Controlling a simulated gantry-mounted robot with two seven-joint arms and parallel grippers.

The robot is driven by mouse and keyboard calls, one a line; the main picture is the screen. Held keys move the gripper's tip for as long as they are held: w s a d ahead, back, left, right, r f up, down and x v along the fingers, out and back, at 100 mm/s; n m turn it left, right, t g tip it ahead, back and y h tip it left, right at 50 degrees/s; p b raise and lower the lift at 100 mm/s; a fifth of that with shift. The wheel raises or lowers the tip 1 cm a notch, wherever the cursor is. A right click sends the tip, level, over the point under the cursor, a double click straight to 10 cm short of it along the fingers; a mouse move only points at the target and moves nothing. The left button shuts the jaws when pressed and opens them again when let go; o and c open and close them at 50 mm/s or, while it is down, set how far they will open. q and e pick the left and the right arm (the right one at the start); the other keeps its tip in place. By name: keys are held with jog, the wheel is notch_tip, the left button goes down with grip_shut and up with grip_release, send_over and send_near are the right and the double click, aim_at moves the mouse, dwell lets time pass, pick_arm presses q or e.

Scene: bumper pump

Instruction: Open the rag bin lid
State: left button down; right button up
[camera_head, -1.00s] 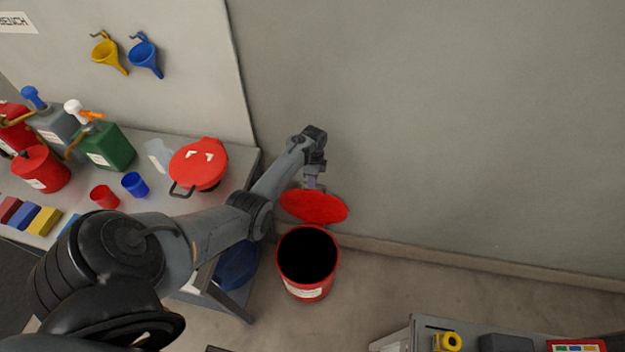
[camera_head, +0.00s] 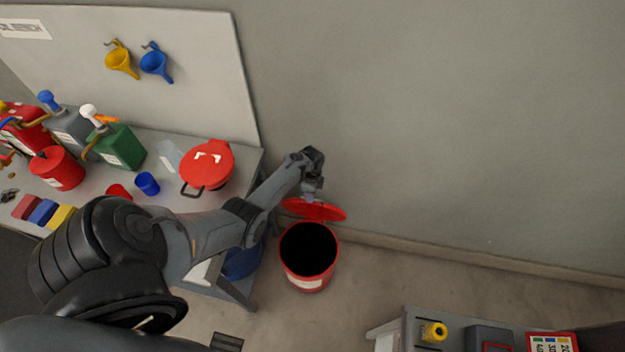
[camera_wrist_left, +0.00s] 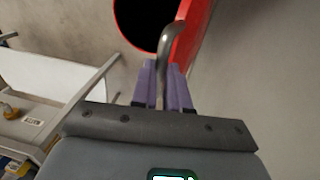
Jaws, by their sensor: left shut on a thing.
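The red rag bin (camera_head: 308,281) stands on the floor by the wall, with its dark mouth uncovered. Its red lid (camera_head: 318,211) is tilted up at the back of the mouth. In the left wrist view the purple fingers (camera_wrist_left: 165,85) are shut on a curved metal handle (camera_wrist_left: 171,42), beside the red lid (camera_wrist_left: 192,35). The bin's dark opening (camera_wrist_left: 145,20) shows beyond it. My right gripper is not in view.
A grey bench (camera_head: 165,203) on the left holds cans, cups and a red lidded pot (camera_head: 207,165). A blue container (camera_head: 242,262) stands under its right end, left of the bin. Another table (camera_head: 405,322) is at lower right. Floor right of the bin is clear.

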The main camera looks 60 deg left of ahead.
pick_arm(q)
jog(key=shift+s+d, duration=0.25)
jog(key=shift+d, duration=0.1)
jog(key=c, duration=1.1)
grip_release()
jog(key=shift+w+a+r+p, duration=0.2)
jog(key=shift+r+p, duration=0.3)
jog(key=shift+r, duration=1.3)
jog(key=shift+w+a+r+p, duration=0.15)
jog(key=shift+r+p, duration=0.4)
jog(key=shift+r, duration=1.2)
jog(key=shift+w+a+r+p, duration=0.2)
jog(key=shift+r+p, duration=0.3)
jog(key=shift+r, duration=1.3)
